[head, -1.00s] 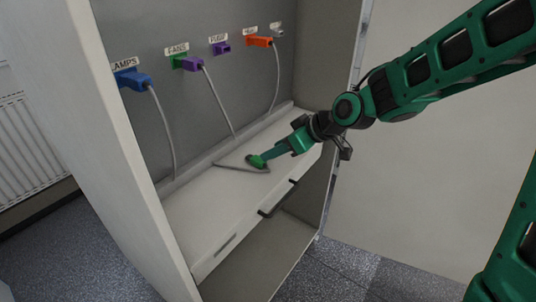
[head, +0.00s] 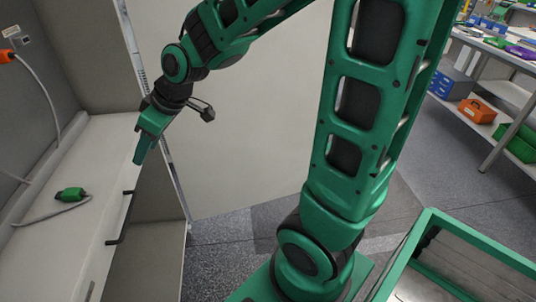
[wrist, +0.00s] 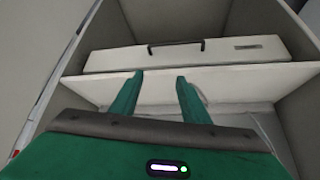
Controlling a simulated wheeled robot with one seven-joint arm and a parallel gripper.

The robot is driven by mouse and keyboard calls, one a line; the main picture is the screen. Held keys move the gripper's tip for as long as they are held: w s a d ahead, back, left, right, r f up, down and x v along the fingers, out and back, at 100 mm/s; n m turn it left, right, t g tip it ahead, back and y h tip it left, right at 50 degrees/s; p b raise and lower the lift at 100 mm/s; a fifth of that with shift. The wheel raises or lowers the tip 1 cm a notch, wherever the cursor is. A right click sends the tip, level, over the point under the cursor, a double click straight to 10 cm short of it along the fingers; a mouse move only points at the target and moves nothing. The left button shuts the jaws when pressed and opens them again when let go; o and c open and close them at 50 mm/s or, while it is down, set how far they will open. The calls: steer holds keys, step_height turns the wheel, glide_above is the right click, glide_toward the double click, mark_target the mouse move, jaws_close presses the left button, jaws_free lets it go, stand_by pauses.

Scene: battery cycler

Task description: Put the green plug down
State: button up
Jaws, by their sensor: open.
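The green plug (head: 70,194) lies on the white shelf (head: 98,158) inside the cabinet, with its grey cable running off to the left along the shelf. My gripper (head: 141,155) is above the shelf's right part, to the right of the plug and apart from it. In the wrist view my gripper (wrist: 157,85) shows two spread fingers with nothing between them. The plug cannot be made out in the wrist view.
A dark handle (head: 120,218) is on the front of the shelf unit. An orange plug (head: 7,56) sits in the cabinet's back panel. The open cabinet door (head: 235,120) stands behind my arm. A workbench with bins (head: 478,111) is at the far right.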

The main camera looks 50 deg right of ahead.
steer(key=s+d+m+g+h, duration=0.1)
steer(key=s+d+m+h, duration=0.2)
steer(key=d, duration=0.4)
steer(key=s+d+m, duration=0.2)
steer(key=s+d, duration=0.4)
steer(key=s+d+m+g, duration=0.2)
steer(key=s+d+m, duration=0.2)
steer(key=s, duration=0.4)
steer(key=s+d+f+m+g+h, duration=0.1)
steer(key=s+d+m, duration=0.3)
steer(key=s, duration=0.5)
steer(key=shift+s+d+f+g, duration=0.15)
steer(key=shift+s+d+g, duration=0.15)
steer(key=shift+d+g, duration=0.45)
steer(key=shift+w+f, duration=0.25)
steer(key=shift+w, duration=0.4)
